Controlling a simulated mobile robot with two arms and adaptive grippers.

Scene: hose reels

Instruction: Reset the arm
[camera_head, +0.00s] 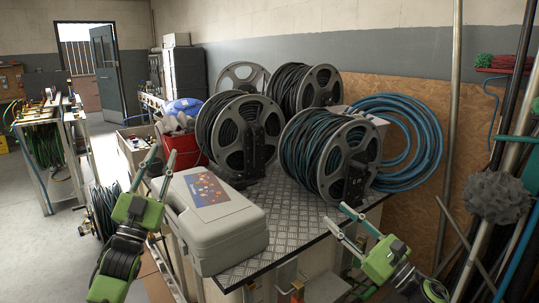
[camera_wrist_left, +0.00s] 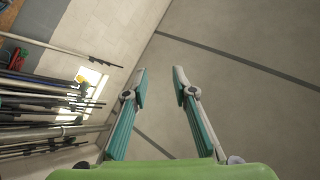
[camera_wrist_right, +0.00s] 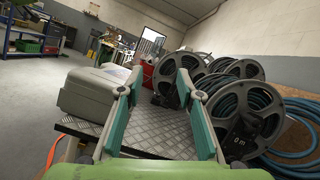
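My left gripper (camera_head: 155,178) is at the left in the head view, in front of the grey case's left end. My right gripper (camera_head: 342,222) is at the lower right in the head view, near the table's right front edge. Its fingers are apart with nothing between them. In the right wrist view (camera_wrist_right: 180,75) they point over the metal table top.
A grey case (camera_head: 222,235) lies on the diamond-plate table (camera_head: 290,235). Several hose reels (camera_head: 330,158) stand behind it, with a blue hose coil (camera_head: 425,135) at the right. A red bucket (camera_head: 183,150) is behind the case. Poles (camera_head: 452,120) lean at the far right. Open floor (camera_head: 30,250) shows at left.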

